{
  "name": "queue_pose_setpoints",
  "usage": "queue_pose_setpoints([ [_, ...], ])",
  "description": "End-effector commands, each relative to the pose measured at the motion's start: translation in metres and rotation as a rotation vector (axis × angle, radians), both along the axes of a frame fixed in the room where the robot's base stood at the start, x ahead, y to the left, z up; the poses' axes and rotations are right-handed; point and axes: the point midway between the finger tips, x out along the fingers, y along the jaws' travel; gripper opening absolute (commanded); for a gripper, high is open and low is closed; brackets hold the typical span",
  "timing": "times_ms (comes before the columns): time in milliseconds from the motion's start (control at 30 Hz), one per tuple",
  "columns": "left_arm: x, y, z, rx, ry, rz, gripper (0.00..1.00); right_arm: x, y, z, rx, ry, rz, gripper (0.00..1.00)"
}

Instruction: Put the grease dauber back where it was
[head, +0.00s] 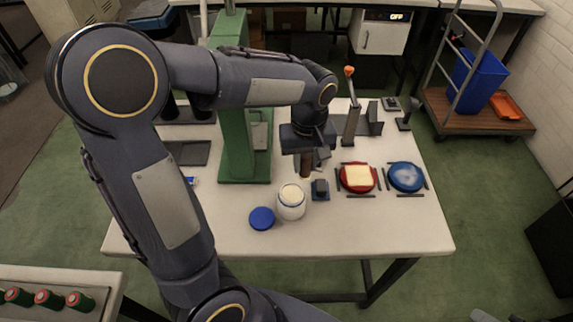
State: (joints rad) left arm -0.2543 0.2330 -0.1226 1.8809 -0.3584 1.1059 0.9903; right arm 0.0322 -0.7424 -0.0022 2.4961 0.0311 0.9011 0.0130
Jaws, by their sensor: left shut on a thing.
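My left gripper (308,152) points down over the table and is shut on a brown, stick-like thing (306,166), which I take for the grease dauber. Its upper part is hidden by the gripper. Its lower end hangs just behind and right of an open white jar (291,207) with cream-coloured contents; I cannot tell its exact height. A blue round lid (262,218) lies left of the jar. My right gripper is not in view.
A red dish with a yellow pad (357,177) and a blue dish (405,177) sit to the right among dark bars. A green press column (236,145) stands left. An orange-topped tool (349,72) stands upright behind. The table's front right (380,225) is clear.

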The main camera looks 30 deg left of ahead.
Motion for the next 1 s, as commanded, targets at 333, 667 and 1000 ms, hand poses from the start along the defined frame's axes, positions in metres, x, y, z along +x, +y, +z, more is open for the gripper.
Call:
queue_pose_setpoints([
  [333, 0.042, 0.053, -0.053, 0.000, 0.003, 0.003, 0.00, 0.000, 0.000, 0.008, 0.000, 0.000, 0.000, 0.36],
  [667, 0.055, 0.070, -0.081, 0.000, 0.003, 0.001, 0.00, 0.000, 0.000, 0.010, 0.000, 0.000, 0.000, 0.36],
  [1000, 0.055, 0.069, -0.107, 0.000, -0.001, -0.001, 0.00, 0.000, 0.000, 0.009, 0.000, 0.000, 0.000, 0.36],
])
